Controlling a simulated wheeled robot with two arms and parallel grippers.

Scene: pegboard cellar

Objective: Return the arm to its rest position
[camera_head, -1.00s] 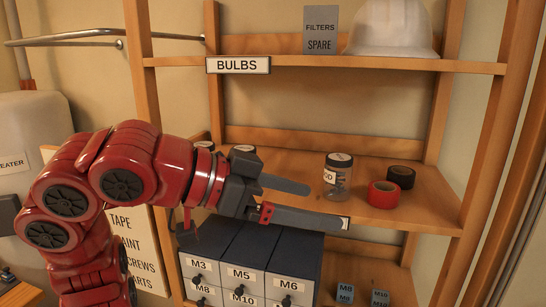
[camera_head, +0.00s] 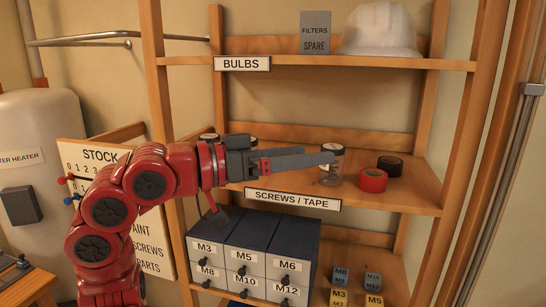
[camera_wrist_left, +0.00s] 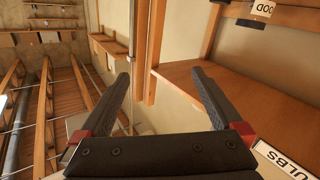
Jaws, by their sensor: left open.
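My left arm comes in from the left in the head view, its forearm level and pointing right. My left gripper (camera_head: 319,155) is in front of the middle shelf, at the height of the jar's lid. Its fingers show edge-on there, and the tips overlap the jar in the picture. In the left wrist view the gripper (camera_wrist_left: 160,74) is open, with nothing between its fingers. The glass jar (camera_head: 331,173) stands upright on the middle shelf (camera_head: 405,197). My right gripper is not in view.
A red tape roll (camera_head: 373,181) and a black one (camera_head: 390,166) lie right of the jar. Labelled drawers (camera_head: 245,259) stand below. A white helmet (camera_head: 380,30) and grey sign (camera_head: 315,33) are on the upper shelf. A water heater (camera_head: 30,140) is left.

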